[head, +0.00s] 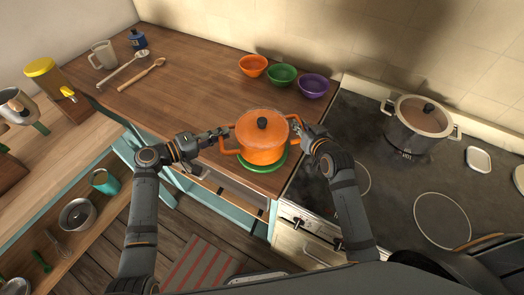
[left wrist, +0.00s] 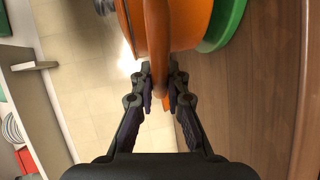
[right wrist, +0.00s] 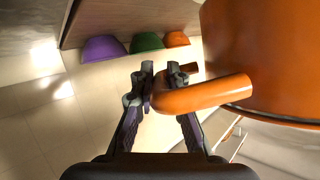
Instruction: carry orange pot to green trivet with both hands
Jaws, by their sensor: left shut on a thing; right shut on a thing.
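The orange pot (head: 262,142) has a lid with a black knob and a handle on each side. It is over the green trivet (head: 264,165) near the counter's front edge; the trivet's rim shows below it. I cannot tell whether the pot touches the trivet. My left gripper (head: 222,137) is shut on the pot's left handle, seen close in the left wrist view (left wrist: 160,75). My right gripper (head: 308,133) is shut on the right handle, which shows in the right wrist view (right wrist: 205,95). The trivet also shows in the left wrist view (left wrist: 226,22).
Orange (head: 253,66), green (head: 282,75) and purple (head: 314,86) bowls stand behind the pot. A steel pot (head: 420,122) is on the stove (head: 385,170) at right. The counter's middle is clear.

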